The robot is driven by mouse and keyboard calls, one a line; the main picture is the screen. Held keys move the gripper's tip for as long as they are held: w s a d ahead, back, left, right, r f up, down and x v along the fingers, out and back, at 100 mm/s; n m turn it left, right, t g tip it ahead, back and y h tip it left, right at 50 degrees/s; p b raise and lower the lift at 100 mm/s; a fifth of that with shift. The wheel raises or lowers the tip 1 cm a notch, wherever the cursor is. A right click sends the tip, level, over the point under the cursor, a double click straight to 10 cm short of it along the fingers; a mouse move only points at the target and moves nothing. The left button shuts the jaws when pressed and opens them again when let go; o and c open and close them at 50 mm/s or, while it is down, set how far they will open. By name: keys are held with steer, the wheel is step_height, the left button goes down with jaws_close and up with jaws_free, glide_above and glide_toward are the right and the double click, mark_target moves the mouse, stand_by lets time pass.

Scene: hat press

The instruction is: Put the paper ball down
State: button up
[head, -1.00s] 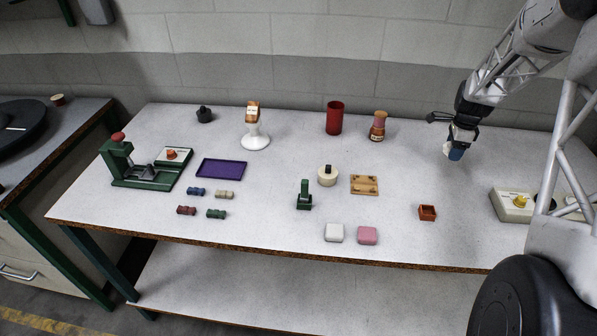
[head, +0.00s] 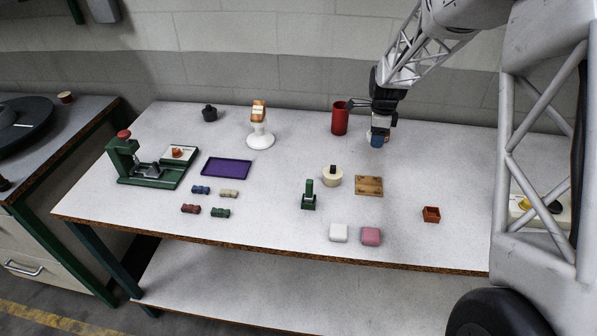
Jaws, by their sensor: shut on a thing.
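Only a small pale edge of the paper ball (head: 369,135) shows beside the blue fingertip; the rest is hidden. I cannot tell how far it is above the table. The bottle is mostly hidden behind my gripper.
A white stand (head: 260,137) is to the left of the cup. The tabletop right of my gripper is clear.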

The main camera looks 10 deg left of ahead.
step_height(320, 180, up, 2)
glide_above(300, 171)
steer(key=shift+n, duration=0.4)
steer(key=shift+f, duration=0.1)
steer(key=shift+f, duration=3)
steer(key=shift+f, duration=1.9)
steer(key=shift+f, duration=0.15)
steer(key=o, duration=0.9)
